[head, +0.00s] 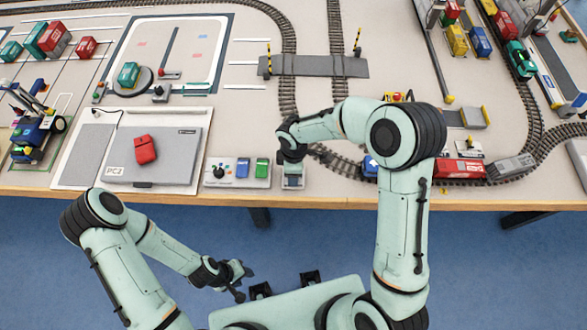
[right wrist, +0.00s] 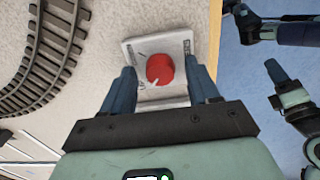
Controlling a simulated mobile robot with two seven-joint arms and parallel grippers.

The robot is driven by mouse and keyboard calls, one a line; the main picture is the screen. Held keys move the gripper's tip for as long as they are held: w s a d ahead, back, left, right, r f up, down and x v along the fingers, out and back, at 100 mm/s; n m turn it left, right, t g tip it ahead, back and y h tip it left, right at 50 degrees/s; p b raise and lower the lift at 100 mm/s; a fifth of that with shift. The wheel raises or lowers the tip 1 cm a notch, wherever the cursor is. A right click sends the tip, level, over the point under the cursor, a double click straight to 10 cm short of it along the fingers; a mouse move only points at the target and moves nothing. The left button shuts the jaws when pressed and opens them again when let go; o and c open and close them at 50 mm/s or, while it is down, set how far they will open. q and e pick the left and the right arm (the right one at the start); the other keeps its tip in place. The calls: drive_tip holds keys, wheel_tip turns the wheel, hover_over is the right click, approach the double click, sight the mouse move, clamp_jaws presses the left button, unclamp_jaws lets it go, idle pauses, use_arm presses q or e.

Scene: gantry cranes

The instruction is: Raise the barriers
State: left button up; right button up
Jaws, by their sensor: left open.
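The level crossing (head: 315,66) is a grey plate across the track. A yellow-and-black barrier (head: 268,60) is at its left end and another barrier (head: 357,43) at its right; I cannot tell surely whether they are raised or lowered. A small pale control box (head: 293,182) stands by the table's front edge. In the right wrist view it bears a red knob (right wrist: 160,70) with a white pointer line. My right gripper (right wrist: 163,78) is open, its fingers either side of the knob with visible gaps. My left gripper (head: 241,281) is open and empty, in front of the table.
A control panel (head: 238,172) with blue and green switches is left of the box. A grey board (head: 155,155) with a red piece (head: 145,150) lies further left. Curved track (head: 340,162) runs right of the box, with a red wagon (head: 460,168) on it.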

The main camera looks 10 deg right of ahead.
wheel_tip(320, 180, up, 13)
drive_tip(key=p, duration=0.1)
drive_tip(key=shift+r, duration=0.2)
idle(0.7)
